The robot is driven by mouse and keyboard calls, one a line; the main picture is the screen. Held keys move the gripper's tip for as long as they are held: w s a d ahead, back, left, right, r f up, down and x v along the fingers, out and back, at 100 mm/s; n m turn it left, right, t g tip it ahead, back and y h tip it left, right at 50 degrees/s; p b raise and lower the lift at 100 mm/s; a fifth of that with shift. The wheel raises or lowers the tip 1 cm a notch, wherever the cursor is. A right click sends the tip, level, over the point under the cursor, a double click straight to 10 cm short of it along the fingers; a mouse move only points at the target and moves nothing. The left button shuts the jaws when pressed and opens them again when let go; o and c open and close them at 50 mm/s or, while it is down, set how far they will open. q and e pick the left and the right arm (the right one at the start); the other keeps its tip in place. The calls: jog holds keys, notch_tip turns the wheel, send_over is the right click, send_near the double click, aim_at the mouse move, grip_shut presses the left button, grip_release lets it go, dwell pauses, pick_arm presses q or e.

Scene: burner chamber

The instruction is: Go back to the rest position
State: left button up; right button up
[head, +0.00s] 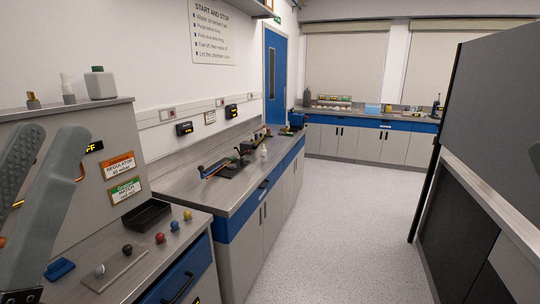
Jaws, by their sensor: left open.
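My left gripper (60,134) shows large at the left edge of the head view, close to the camera. Its two grey fingers stand apart and point up, with nothing seen between them. It is in front of the near bench and hides part of the panel behind it. My right gripper is not in view.
The near worktop holds a black tray (147,215), several coloured knobs and a blue block (59,269). Bottles stand on the ledge above. A long bench (228,200) runs towards a blue door (276,78). A dark cabinet (490,120) stands right. The floor (340,230) between is clear.

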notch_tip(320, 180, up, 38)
jog(key=p, duration=3.6)
